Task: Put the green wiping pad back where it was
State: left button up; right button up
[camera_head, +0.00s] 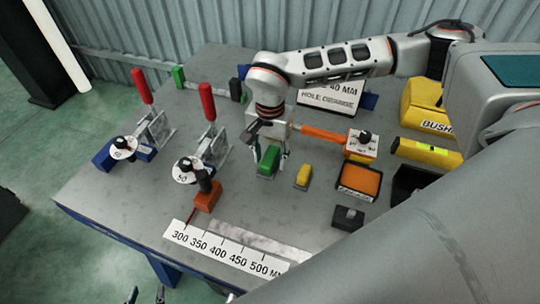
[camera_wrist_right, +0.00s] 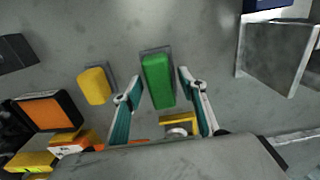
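The green wiping pad (camera_head: 267,162) lies on the grey table beside the yellow pad (camera_head: 303,175). In the right wrist view the green pad (camera_wrist_right: 158,80) sits on a dark grey backing, with the yellow pad (camera_wrist_right: 94,86) to its left. My right gripper (camera_head: 269,152) points down over the green pad. In the wrist view its two fingers (camera_wrist_right: 159,82) are apart, one on each side of the pad, with gaps showing. I cannot tell how far the tips are above the table. Only the tips of my left gripper (camera_head: 147,296) show at the bottom edge, apart and empty.
Two red-handled clamps (camera_head: 208,102) stand left of the pads. A scale strip (camera_head: 225,248) lies along the front. Bare table surrounds the pads.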

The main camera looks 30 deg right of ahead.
aim_at(270, 156)
jog(key=shift+r, duration=0.1)
notch_tip(270, 156, up, 12)
dwell(0.5)
dwell(0.5)
